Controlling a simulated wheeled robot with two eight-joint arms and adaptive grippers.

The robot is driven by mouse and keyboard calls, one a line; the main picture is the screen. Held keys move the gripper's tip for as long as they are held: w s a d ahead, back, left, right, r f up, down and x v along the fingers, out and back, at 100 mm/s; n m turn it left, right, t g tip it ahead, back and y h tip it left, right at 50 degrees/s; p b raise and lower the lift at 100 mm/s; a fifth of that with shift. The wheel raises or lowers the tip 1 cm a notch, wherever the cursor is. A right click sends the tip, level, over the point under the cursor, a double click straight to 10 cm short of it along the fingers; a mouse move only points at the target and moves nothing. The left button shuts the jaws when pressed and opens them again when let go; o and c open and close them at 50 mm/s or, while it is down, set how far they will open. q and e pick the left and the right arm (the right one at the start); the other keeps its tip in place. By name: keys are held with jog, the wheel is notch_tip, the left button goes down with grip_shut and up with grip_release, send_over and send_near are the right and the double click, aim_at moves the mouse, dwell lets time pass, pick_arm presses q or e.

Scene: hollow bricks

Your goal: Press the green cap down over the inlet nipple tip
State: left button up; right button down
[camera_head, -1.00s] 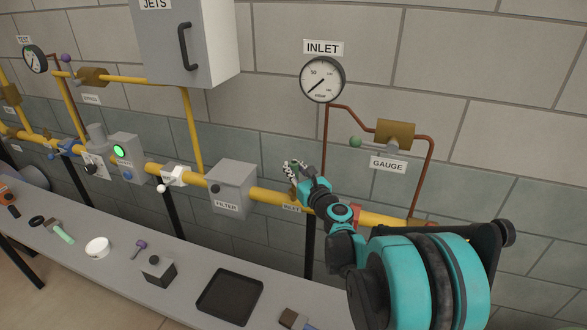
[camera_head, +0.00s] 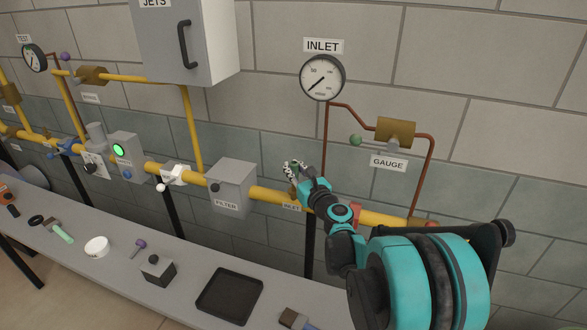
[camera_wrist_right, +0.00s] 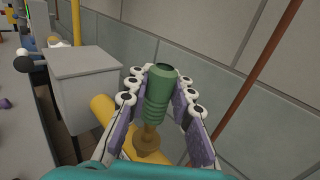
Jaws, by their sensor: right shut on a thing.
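The green cap (camera_wrist_right: 161,86) stands upright between the fingers of my right gripper (camera_wrist_right: 158,100) in the right wrist view. The gripper is shut on it. Directly below the cap is the brass inlet nipple (camera_wrist_right: 148,145), rising beside the yellow pipe. The cap's lower end meets the brass; how far it sits over the tip is hidden. In the head view my right gripper (camera_head: 294,172) is above the yellow pipe, right of the filter box, and hides the cap. My left gripper is not in view.
The grey filter box (camera_head: 231,187) stands left of my right gripper on the yellow pipe (camera_head: 268,195). The inlet gauge (camera_head: 322,78) and a copper pipe (camera_head: 325,140) are on the wall behind. A bench with a black tray (camera_head: 229,296) runs below.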

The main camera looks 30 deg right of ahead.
jog(key=shift+f+b, duration=1.55)
jog(key=shift+f, duration=0.4)
jog(key=c, duration=1.3)
grip_release()
jog(key=shift+o, duration=0.2)
jog(key=s, duration=1.2)
jog(key=shift+a, duration=0.45)
jog(key=shift+a, duration=0.1)
